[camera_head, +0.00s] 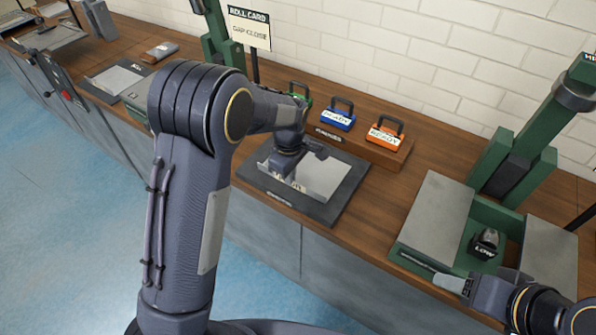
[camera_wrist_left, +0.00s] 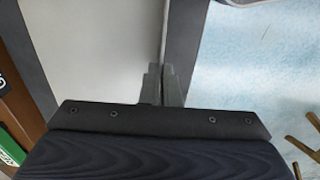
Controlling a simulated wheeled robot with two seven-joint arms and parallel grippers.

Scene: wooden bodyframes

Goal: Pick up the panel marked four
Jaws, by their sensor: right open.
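A flat grey metal panel (camera_head: 318,175) lies on a dark tray (camera_head: 345,196) at the middle of the wooden bench. Lettering near its front edge is partly covered and I cannot read a four. My left gripper (camera_head: 287,172) is over the panel's left front part. In the left wrist view the fingers (camera_wrist_left: 162,85) are close together on the thin edge of the panel (camera_wrist_left: 95,45). My right gripper (camera_head: 468,282) is open at the lower right, by the front of the green fixture (camera_head: 485,212); its fingertips are partly hidden.
Behind the tray, a wooden block (camera_head: 370,150) carries green, blue (camera_head: 338,116) and orange (camera_head: 384,135) handled blocks. A low dark object (camera_head: 486,243) marked LOW sits in the green fixture. Another grey plate (camera_head: 116,78) lies far left. Blue floor lies in front.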

